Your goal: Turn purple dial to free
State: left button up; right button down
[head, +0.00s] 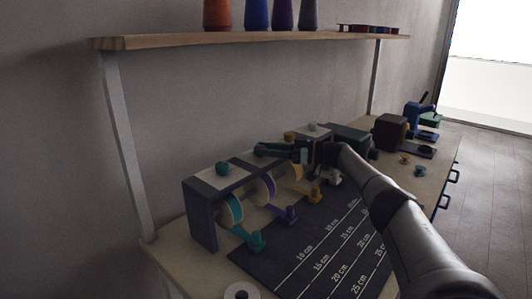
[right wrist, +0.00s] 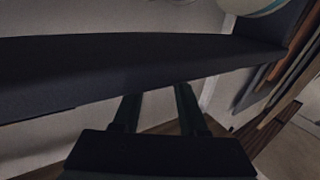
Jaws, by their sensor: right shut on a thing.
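The ribbon rack (head: 201,215) stands on the table with teal, purple (head: 264,190) and yellow spools under its top. A teal dial (head: 222,168) and a yellow dial (head: 289,137) show on top. My right gripper (head: 262,150) reaches in from the right, its fingers over the rack top between these two dials, above the purple spool. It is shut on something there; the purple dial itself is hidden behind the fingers. In the right wrist view, a dark panel (right wrist: 140,65) covers the fingertips of this gripper (right wrist: 158,97). The dial's setting cannot be read. My left gripper is not in view.
A wooden shelf (head: 130,42) with several cones hangs above. Brown and blue devices (head: 390,132) stand at the table's far end.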

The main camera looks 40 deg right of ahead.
jog(key=shift+c, duration=2.2)
grip_release()
jog(key=v, duration=1.2)
jog(key=shift+s, duration=0.2)
